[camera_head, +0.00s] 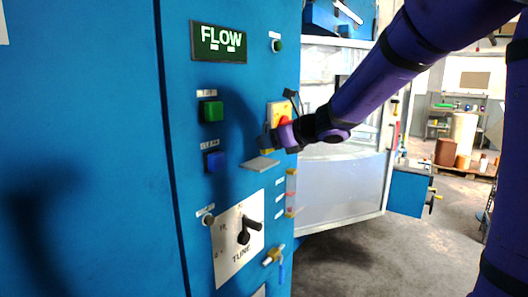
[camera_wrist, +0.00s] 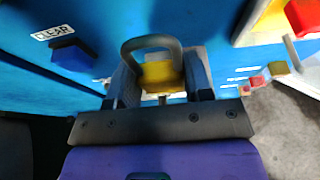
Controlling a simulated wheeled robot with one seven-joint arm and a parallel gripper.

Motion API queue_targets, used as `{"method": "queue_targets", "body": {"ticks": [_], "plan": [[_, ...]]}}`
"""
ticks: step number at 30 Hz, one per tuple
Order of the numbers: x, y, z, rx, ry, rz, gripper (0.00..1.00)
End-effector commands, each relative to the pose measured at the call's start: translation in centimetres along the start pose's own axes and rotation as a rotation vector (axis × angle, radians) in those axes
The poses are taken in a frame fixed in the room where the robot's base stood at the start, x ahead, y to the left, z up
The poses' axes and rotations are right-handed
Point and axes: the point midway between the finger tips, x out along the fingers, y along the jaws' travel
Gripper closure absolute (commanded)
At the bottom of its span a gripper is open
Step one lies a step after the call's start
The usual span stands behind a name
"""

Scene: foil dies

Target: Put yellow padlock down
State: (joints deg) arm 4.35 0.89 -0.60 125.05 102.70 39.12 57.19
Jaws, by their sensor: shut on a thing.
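The yellow padlock (camera_wrist: 160,74) is between the two fingers of my gripper (camera_wrist: 163,82) in the wrist view, with its dark grey shackle towards the top of the picture. My gripper is shut on its yellow body. In the head view my gripper (camera_head: 272,141) is close to the front of the blue cabinet, just above a small grey shelf (camera_head: 260,164). Only a little yellow shows there at the fingers. I cannot tell whether the padlock touches the shelf.
The blue cabinet (camera_head: 110,150) carries a FLOW display (camera_head: 218,42), a green button (camera_head: 212,111), a blue button (camera_head: 215,160) and a TUNE knob (camera_head: 244,236). A yellow plate with a red switch (camera_head: 284,119) is just above my gripper. A glazed enclosure (camera_head: 340,185) stands to the right.

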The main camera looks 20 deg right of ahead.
Motion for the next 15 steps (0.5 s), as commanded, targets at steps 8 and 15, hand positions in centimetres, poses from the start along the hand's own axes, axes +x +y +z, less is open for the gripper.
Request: {"method": "queue_targets", "body": {"ticks": [8,15], "plan": [[2.9,-1.5,0.7,0.001,-0.001,0.0,0.8],[3.9,-1.5,-1.8,0.003,0.001,0.0,0.8]]}}
